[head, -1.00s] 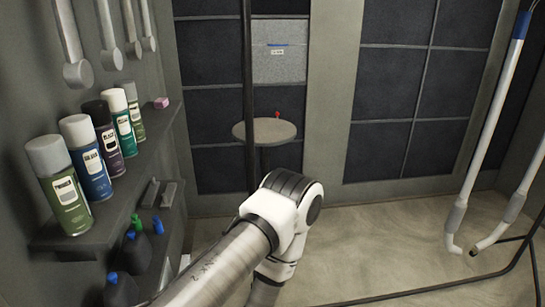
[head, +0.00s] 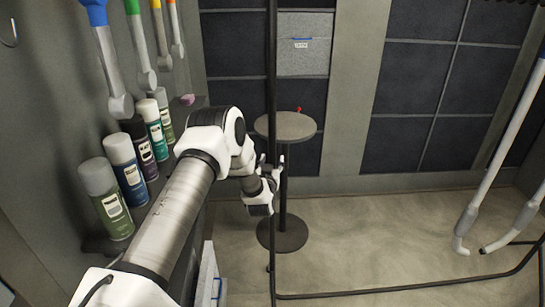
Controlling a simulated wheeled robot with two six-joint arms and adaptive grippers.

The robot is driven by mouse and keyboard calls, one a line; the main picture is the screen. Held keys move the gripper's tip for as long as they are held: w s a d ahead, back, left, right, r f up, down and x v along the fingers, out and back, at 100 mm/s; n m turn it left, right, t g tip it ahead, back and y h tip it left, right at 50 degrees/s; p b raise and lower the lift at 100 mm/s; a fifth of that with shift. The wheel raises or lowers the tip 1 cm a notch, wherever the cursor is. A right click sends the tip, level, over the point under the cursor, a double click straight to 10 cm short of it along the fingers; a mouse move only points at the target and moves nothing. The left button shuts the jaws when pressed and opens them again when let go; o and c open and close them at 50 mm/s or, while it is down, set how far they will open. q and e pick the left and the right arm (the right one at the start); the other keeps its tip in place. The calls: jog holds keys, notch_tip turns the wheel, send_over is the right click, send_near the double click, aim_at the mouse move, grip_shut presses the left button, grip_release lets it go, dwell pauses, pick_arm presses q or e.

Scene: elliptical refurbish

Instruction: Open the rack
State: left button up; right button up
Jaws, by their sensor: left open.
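A black metal rack frame shows in the head view, with a thin upright post (head: 272,75) and a low bar (head: 400,291) near the floor. White poles with grey ends (head: 492,165) stand or hang at its right side; their upper ends are out of view. My left gripper (head: 273,164) is open and empty, its fingers pointing up and away beside the upright post. It looks very close to the post, but I cannot tell whether they touch. My right gripper is not in view.
A round grey stool-like table (head: 285,126) with a small red item stands behind the post. A wall shelf at left holds several spray cans (head: 126,170), close to my left arm. Coloured-handled tools (head: 107,60) hang above. The floor (head: 390,235) inside the frame is clear.

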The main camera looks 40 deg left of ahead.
pick_arm(q)
jog(key=shift+w+a+r, duration=0.1)
jog(key=shift+w+a, duration=0.2)
jog(key=shift+d, duration=0.1)
grip_shut()
jog(key=shift+w, duration=0.1)
